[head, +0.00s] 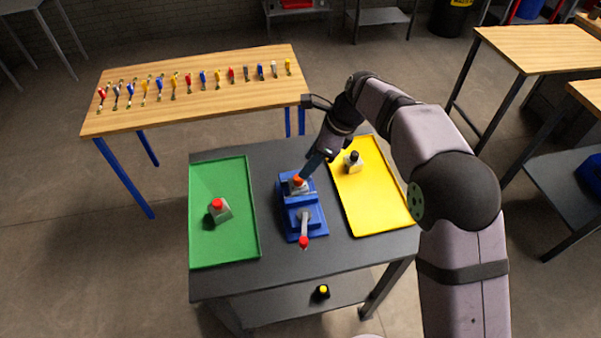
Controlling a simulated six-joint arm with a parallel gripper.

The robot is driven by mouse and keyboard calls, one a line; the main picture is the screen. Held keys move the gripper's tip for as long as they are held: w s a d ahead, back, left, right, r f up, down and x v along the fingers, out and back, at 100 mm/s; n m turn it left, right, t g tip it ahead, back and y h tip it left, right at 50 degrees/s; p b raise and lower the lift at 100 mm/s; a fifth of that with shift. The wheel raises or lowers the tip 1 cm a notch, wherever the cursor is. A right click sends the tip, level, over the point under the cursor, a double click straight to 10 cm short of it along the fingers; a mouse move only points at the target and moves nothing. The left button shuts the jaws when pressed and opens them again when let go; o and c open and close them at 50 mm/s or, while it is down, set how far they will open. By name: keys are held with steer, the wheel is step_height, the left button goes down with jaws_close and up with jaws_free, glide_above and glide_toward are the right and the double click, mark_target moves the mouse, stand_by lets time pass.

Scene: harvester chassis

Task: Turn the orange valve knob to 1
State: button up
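The orange valve knob (298,178) sits on top of a pale valve body (299,188) between the jaws of the blue vise (292,207) in the middle of the dark table. My gripper (303,176) reaches down to the knob from the upper right, its fingertips at or very near the knob. The view is too small to tell whether the fingers are closed on it or touching it. The fingers partly hide the knob, and no number mark can be read on the valve.
A yellow tray (375,215) at right holds a pale block with a black knob (354,156). The vise handle (305,225) points toward the front.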

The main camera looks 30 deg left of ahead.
mark_target(298, 180)
steer(key=shift+p+x, duration=0.9)
steer(key=shift+x, duration=2.45)
jaws_close()
